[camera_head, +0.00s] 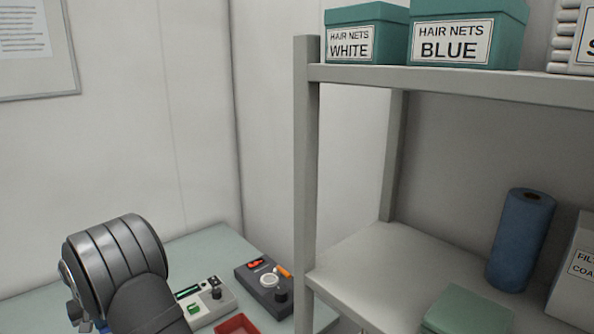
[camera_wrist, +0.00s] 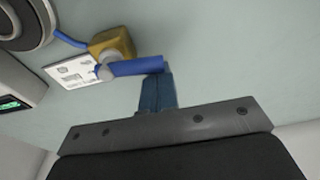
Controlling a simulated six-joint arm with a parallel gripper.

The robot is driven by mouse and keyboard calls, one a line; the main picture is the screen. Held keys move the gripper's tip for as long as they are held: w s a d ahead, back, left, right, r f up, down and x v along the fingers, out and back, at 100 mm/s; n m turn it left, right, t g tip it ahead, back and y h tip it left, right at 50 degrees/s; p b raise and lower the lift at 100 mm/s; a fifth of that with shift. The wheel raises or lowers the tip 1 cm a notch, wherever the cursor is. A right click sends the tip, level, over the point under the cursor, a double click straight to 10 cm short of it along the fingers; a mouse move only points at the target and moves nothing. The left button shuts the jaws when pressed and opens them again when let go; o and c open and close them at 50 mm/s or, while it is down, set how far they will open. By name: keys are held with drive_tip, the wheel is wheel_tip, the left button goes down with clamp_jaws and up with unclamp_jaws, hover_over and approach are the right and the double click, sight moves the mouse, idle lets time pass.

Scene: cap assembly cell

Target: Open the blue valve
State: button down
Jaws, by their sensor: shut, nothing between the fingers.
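The valve shows in the wrist view as a brass-yellow body (camera_wrist: 112,44) with a blue lever handle (camera_wrist: 138,67) reaching to the right. A white printed card (camera_wrist: 76,71) lies beside it. My gripper (camera_wrist: 156,80) has its blue fingers shut with nothing between them. The fingertips are at the free right end of the blue lever, very near or touching it; I cannot tell which. In the head view my arm covers the lower left, and I cannot make out the valve or the fingers there.
A grey-green table (camera_head: 207,250) carries a light control box (camera_head: 205,302), a dark control box (camera_head: 265,287) and a red tray (camera_head: 237,325). A grey shelf post (camera_head: 306,180) stands right of them. In the wrist view, a dark round part (camera_wrist: 22,22) lies left of the valve.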

drive_tip(key=shift+s+d, duration=0.1)
drive_tip(key=shift+s, duration=0.25)
drive_tip(key=shift+w, duration=0.1)
drive_tip(key=shift+w+r, duration=0.15)
wheel_tip(320, 180, up, 8)
idle(0.9)
drive_tip(key=shift+f, duration=0.2)
drive_tip(key=shift+f, duration=3.95)
drive_tip(key=shift+r, duration=0.1)
